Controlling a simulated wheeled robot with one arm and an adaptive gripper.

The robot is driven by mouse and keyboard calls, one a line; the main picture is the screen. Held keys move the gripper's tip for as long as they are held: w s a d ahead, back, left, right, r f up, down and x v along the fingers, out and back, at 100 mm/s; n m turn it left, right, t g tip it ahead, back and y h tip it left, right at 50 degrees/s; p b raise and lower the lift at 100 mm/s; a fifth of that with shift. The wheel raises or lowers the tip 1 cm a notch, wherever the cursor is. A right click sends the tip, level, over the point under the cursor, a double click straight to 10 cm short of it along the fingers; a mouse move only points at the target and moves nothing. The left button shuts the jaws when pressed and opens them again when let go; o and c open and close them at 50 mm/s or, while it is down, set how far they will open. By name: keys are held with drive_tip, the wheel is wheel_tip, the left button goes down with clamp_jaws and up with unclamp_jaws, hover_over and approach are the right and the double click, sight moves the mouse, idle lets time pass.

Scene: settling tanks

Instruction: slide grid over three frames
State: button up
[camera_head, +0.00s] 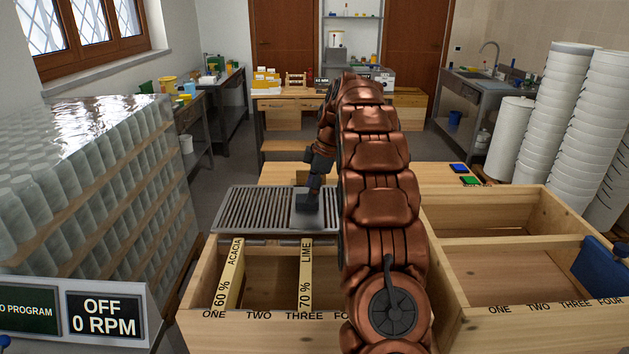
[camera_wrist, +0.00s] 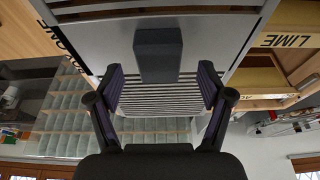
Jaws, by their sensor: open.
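The grey slatted grid (camera_head: 255,208) lies flat across the back part of the left wooden box, with a plain plate and a dark block handle (camera_wrist: 158,55) on it. A wooden frame marked 60 % ACACIA (camera_head: 229,275) stands above label ONE, and one marked 70 % LIME (camera_head: 306,275) above THREE. My gripper (camera_head: 311,185) points down at the handle. In the wrist view its open fingers (camera_wrist: 161,85) lie either side of the handle; I cannot tell how deep they reach. My arm hides the box's right part, so a third frame cannot be seen.
A second wooden box (camera_head: 510,262) at right has slots marked ONE to FOUR, with a blue panel (camera_head: 602,270) at its right end. Stacked jars (camera_head: 85,190) stand at left behind a control panel reading OFF 0 RPM (camera_head: 105,315). White bucket stacks (camera_head: 565,115) stand at right.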

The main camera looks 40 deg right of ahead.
drive_tip(key=shift+x, duration=1)
drive_tip(key=shift+c, duration=0.2)
clamp_jaws()
drive_tip(key=shift+a, duration=0.1)
